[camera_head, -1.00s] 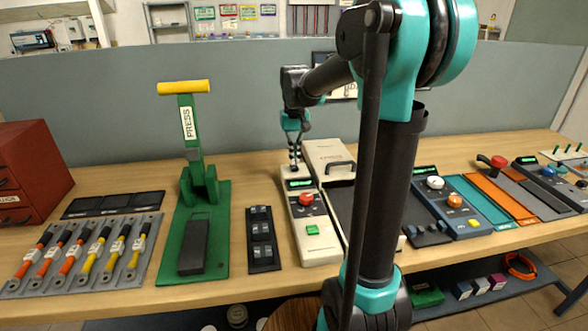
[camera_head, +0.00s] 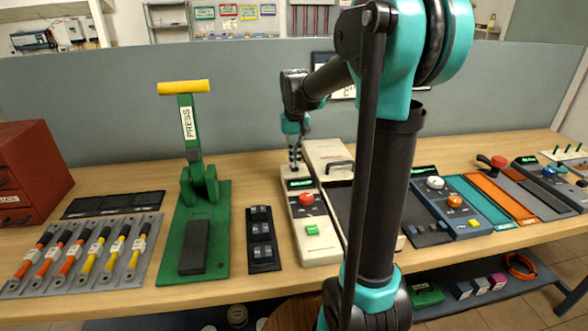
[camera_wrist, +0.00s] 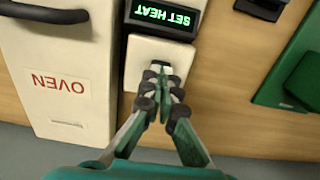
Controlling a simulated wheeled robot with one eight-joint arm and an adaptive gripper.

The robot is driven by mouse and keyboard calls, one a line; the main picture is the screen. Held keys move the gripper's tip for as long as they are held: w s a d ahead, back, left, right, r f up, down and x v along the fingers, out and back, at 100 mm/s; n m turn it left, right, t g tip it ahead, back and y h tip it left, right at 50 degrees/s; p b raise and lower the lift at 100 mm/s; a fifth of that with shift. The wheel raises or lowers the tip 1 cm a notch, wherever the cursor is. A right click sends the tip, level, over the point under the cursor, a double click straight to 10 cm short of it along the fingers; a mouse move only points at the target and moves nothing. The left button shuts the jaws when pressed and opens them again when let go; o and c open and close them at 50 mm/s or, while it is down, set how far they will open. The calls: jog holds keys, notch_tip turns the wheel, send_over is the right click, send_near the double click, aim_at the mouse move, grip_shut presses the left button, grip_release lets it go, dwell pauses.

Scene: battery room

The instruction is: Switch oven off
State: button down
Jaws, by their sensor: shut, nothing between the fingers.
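The oven is a cream box with a black handle, right of the control box in the head view (camera_head: 330,152); it is labelled OVEN in the wrist view (camera_wrist: 60,90). The cream control box (camera_head: 318,245) has a red knob (camera_head: 306,199), a green button (camera_head: 312,229) and a lit display, which reads SET HEAT upside down in the wrist view (camera_wrist: 162,17). My gripper (camera_head: 295,166) is shut and empty over the control box's far end. In the wrist view its fingertips (camera_wrist: 163,72) overlap a small pale switch plate (camera_wrist: 172,55), hiding part of it; contact is unclear.
A green press (camera_head: 215,240) with a yellow handle and a black block of switches (camera_head: 262,240) stand to the left. A blue control panel (camera_head: 460,215) stands to the right. A grey partition (camera_head: 120,110) rises behind the bench. My arm hides part of the middle.

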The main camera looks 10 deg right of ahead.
jog(key=shift+f, duration=0.5)
dwell(0.3)
jog(key=shift+r, duration=3.5)
jog(key=shift+s, duration=0.1)
